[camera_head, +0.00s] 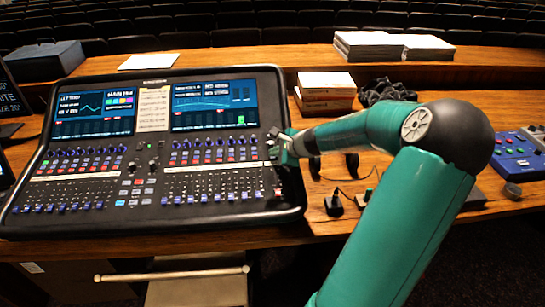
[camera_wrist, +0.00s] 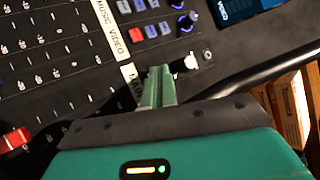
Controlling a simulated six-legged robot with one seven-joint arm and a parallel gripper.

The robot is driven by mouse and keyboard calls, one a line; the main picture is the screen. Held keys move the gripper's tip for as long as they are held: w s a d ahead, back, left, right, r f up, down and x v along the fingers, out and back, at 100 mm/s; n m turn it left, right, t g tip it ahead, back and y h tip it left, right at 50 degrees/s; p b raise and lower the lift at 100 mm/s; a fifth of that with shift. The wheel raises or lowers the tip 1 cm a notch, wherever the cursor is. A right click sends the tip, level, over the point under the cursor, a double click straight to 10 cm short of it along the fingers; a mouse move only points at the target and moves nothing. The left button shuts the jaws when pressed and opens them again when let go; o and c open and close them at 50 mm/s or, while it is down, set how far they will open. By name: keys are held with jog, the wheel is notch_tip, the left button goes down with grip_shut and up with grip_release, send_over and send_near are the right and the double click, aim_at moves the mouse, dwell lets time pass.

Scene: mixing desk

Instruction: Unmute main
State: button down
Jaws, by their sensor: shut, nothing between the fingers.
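The mixing desk (camera_head: 152,228) is a black console with two screens, rows of blue knobs, buttons and faders. My gripper (camera_head: 277,143) is at its right edge, beside the upper right knobs. In the wrist view my gripper (camera_wrist: 160,72) has its two green fingers together, over a white label strip (camera_wrist: 119,55) partly reading "MAIN" beside "MUSIC" and "VIDEO". The fingers partly cover the MAIN part. A lit red button (camera_wrist: 136,35) and dark buttons lie just beyond the fingertips. I cannot tell whether the fingertips touch the panel.
Headphones rest beneath my arm. A blue device (camera_head: 517,155) is at the far right. A red fader cap (camera_wrist: 14,139) shows at the wrist view's lower left.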

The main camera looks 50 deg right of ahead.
aim_at(275, 161)
jog(key=shift+r, duration=0.7)
jog(key=shift+s+a+r, duration=0.1)
jog(key=shift+s+r, duration=0.05)
jog(key=shift+r, duration=1.1)
jog(key=shift+s+a+r, duration=0.1)
jog(key=shift+r, duration=1.15)
